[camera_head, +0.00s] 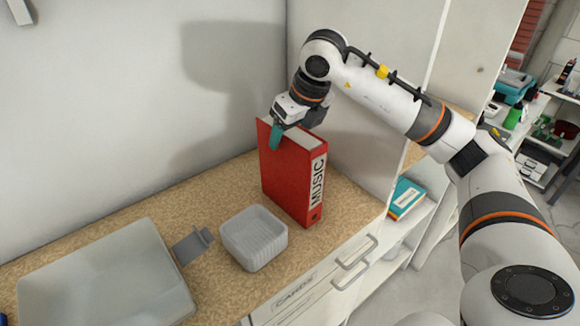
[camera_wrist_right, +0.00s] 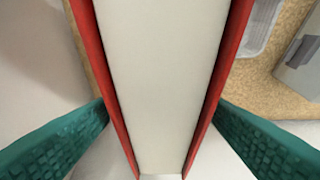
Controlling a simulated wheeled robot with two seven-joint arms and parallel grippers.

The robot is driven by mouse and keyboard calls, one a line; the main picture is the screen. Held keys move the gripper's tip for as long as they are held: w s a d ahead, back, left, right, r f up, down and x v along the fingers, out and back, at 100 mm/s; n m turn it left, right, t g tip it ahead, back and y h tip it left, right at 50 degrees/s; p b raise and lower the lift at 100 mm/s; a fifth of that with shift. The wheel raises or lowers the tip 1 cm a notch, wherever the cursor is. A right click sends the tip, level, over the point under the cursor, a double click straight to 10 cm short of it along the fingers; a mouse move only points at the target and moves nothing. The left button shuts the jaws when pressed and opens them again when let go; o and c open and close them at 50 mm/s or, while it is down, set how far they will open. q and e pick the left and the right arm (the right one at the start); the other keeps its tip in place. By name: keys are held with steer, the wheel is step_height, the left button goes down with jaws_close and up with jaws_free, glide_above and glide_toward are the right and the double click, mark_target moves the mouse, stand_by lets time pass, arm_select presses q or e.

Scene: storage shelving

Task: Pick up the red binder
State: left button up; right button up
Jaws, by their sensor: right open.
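The teal fingers (camera_wrist_right: 160,150) are spread on either side of the covers, open around the binder. Whether either finger touches a cover is unclear. My left gripper is not in view.
A pale grey ribbed basket (camera_head: 254,238) stands just in front of the binder. A grey lidded box (camera_head: 108,283) lies at the front left. A wall is behind and a white panel (camera_head: 355,95) rises at the right. Drawers with handles (camera_head: 355,263) are below the counter.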

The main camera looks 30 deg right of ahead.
steer(key=shift+w+f, duration=0.25)
steer(key=shift+f, duration=0.4)
steer(key=shift+f+b, duration=0.2)
steer(key=shift+b, duration=0.1)
jaws_close()
stand_by(0.4)
